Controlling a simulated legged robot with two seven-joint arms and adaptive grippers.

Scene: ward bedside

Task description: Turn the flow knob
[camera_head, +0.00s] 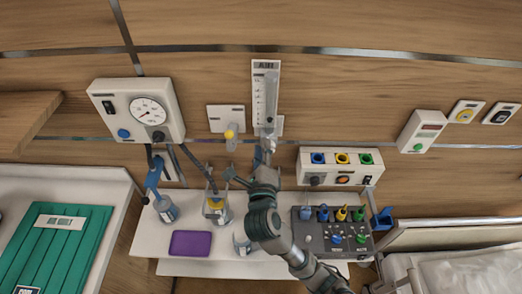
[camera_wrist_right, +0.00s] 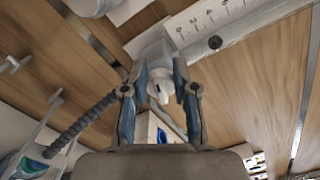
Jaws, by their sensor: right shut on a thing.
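The flow meter (camera_head: 265,95) is an upright white scale on the wood wall, in the middle of the head view. Its scale also shows at the top of the wrist view (camera_wrist_right: 212,18). The flow knob (camera_wrist_right: 160,90) is a small pale piece under the meter's body in the wrist view. My right gripper (camera_wrist_right: 160,78) is shut on the knob, with a blue-grey finger on each side. In the head view my right gripper (camera_head: 265,152) reaches up to the meter's lower end and mostly hides the knob. My left gripper is not in view.
A gauge box (camera_head: 136,111) hangs left of the meter. A socket panel (camera_head: 341,166) is to the right. Below, a white shelf (camera_head: 150,243) holds bottles, a purple pad (camera_head: 190,243) and a dark knob box (camera_head: 333,240). A ribbed hose (camera_wrist_right: 80,127) runs left of my gripper.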

